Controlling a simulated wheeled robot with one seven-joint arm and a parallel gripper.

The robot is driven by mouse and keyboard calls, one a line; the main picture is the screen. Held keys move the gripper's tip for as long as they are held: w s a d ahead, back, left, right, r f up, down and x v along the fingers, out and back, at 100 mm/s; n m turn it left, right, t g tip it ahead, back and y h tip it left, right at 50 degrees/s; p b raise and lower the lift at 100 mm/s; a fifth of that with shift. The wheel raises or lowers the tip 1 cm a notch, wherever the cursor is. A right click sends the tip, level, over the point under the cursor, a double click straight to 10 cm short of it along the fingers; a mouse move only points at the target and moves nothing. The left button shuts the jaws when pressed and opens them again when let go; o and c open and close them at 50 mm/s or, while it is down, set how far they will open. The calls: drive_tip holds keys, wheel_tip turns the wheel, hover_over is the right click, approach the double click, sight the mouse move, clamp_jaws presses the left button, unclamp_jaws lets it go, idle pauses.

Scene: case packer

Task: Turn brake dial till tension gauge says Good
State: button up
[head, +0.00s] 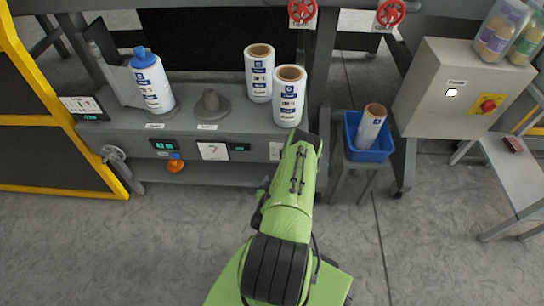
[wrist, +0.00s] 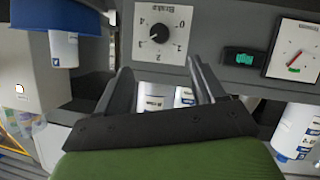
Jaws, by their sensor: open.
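The brake dial is a black knob (wrist: 160,35) on a white plate numbered 0 to 4, upside down in the wrist view. In the head view its plate (head: 275,151) shows beside my arm, partly hidden. The tension gauge (wrist: 293,48) is a white square with a red needle and a green band. The needle's reading is too small to be sure of. The gauge also shows in the head view (head: 213,151). My gripper (wrist: 160,66) is open and empty, its fingers pointing toward the dial. It appears apart from the knob; the head view hides its fingertips.
A small green display (wrist: 244,57) sits between dial and gauge. White label rolls (head: 290,97) stand on the shelf above the panel. A blue bin (head: 352,152) with a roll stands to the right, near a grey control box (head: 445,95). The floor in front is clear.

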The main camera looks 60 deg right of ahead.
drive_tip(key=b+x, duration=0.6)
drive_tip(key=x, duration=0.9)
drive_tip(key=shift+d+f, duration=0.2)
drive_tip(key=shift+d, duration=0.05)
drive_tip(key=c, duration=1.1)
drive_tip(key=shift+o, duration=0.2)
drive_tip(key=shift+f+n+g+h+p, duration=0.1)
drive_tip(key=shift+n+g+h+p, duration=0.8)
drive_tip(key=shift+n+p, duration=1.4)
drive_tip(key=shift+m+p, duration=0.5)
drive_tip(key=shift+m, duration=0.1)
